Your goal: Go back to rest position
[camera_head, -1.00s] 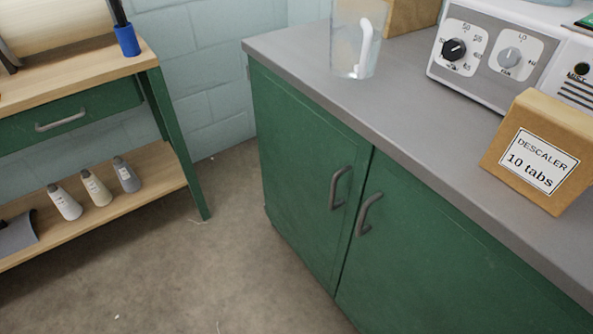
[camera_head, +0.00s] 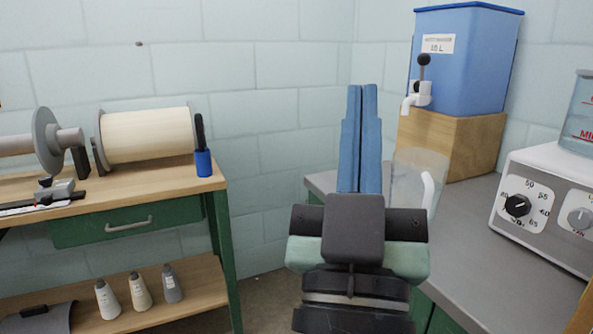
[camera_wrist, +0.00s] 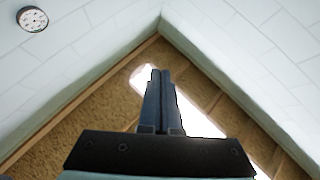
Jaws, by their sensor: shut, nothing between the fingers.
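My gripper (camera_head: 362,90) stands up in the middle of the head view, its two blue fingers pointing upward and lying together. It is shut with nothing between the fingers. In the wrist view the closed fingers (camera_wrist: 160,75) point up towards the ceiling corner. The gripper is in front of the wall and the left end of the grey counter (camera_head: 470,270), and it hides part of both. A clear jug (camera_head: 408,165) shows just right of the fingers, partly covered.
A blue water tank (camera_head: 470,65) with a tap stands on a wooden box (camera_head: 470,145) at the back right. A white control unit (camera_head: 545,200) is on the counter. At left, a wooden bench (camera_head: 140,190) bears a large spool (camera_head: 148,135) and a blue cup (camera_head: 203,163). Bottles stand below.

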